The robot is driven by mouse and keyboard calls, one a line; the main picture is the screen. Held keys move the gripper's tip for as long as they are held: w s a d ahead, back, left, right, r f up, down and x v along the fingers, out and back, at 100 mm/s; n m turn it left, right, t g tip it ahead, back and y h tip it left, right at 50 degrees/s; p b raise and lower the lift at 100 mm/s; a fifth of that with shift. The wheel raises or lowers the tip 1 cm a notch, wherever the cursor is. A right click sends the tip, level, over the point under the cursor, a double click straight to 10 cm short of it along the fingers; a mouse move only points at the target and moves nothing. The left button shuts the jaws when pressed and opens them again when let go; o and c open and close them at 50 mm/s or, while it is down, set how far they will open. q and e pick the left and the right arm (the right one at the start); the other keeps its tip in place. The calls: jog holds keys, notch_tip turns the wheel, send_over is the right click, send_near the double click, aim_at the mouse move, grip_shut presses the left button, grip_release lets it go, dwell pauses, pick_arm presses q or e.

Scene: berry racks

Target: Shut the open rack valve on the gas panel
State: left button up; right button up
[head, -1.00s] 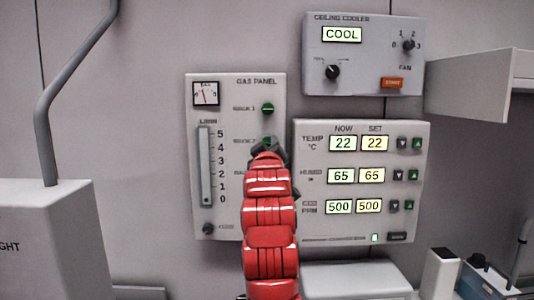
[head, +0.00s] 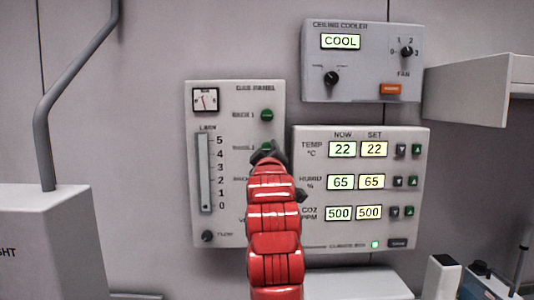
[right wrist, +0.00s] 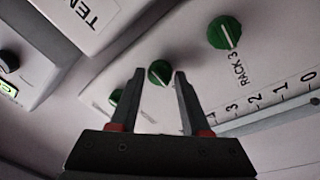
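The gas panel (head: 222,232) is a pale upright plate with a small gauge, a flow scale and a column of green knobs. The Rack 1 knob (head: 267,115) is in plain view at the top. My right gripper (head: 268,150) is over the Rack 2 knob and mostly hides it in the head view. In the right wrist view, my right gripper (right wrist: 159,74) is open, with a finger on either side of the middle green knob (right wrist: 160,72); contact is unclear. The Rack 3 knob (right wrist: 224,32), with a light line, is outside the fingers. My left gripper is out of view.
The climate box (head: 420,165) with its displays stands close to the right of my gripper. The ceiling cooler box (head: 361,90) is above it. A shelf (head: 467,92) juts out at the right. A grey cabinet (head: 45,235) with a bent pipe (head: 43,130) is at the left.

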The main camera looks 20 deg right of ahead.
jog(key=shift+o, duration=1.2)
jog(key=b+v, duration=0.2)
jog(key=v, duration=1.5)
jog(key=shift+s+b, duration=0.15)
jog(key=shift+b, duration=0.2)
jog(key=shift+f, duration=0.15)
jog(key=shift+a, duration=0.1)
